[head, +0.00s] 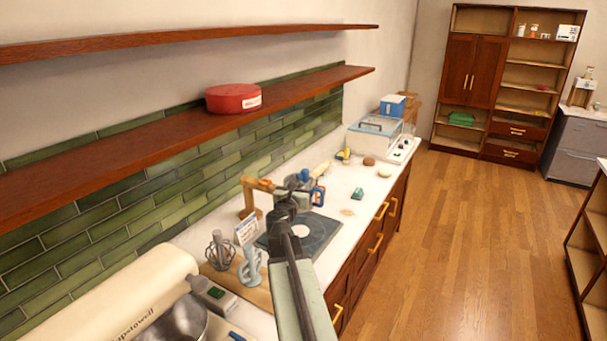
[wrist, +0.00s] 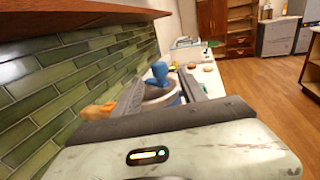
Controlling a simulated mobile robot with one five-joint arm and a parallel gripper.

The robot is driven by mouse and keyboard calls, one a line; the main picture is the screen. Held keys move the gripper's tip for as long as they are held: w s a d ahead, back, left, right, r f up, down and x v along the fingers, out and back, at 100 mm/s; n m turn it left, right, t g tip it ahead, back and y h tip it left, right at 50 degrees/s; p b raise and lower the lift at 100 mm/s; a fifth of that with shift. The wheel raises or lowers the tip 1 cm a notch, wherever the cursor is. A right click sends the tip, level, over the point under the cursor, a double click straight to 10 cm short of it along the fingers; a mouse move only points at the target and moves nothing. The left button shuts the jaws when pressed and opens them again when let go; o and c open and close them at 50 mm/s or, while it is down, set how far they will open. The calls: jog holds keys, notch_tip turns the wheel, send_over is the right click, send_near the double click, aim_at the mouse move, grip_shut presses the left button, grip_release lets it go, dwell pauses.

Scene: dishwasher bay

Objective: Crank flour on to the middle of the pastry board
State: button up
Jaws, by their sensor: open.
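The pastry board is a dark square (head: 327,222) with paler rings at its middle, lying flat on the counter in the head view. What looks like the flour sifter, a round pale cup (wrist: 157,92) with a blue knob (wrist: 159,73) on top, shows between my fingers in the wrist view. In the head view the blue knob (head: 303,175) shows just beyond my gripper (head: 291,193). A wooden piece (head: 262,185) reaches toward it from the left. My gripper is open, its fingers on either side of the cup; contact cannot be told. My arm hides part of the board.
A whisk (head: 219,250), a pale blue tool (head: 250,268) and a small sign (head: 246,231) stand left of the board. A stand mixer (head: 135,300) is at the near left. A wooden shelf (head: 160,140) with a red tin (head: 233,98) overhangs the counter. The floor at right is clear.

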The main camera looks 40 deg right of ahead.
aim_at(304, 175)
jog(key=x, duration=0.7)
jog(key=shift+w+d+f, duration=0.1)
jog(key=shift+w+d, duration=0.1)
jog(key=shift+d, duration=0.05)
grip_shut()
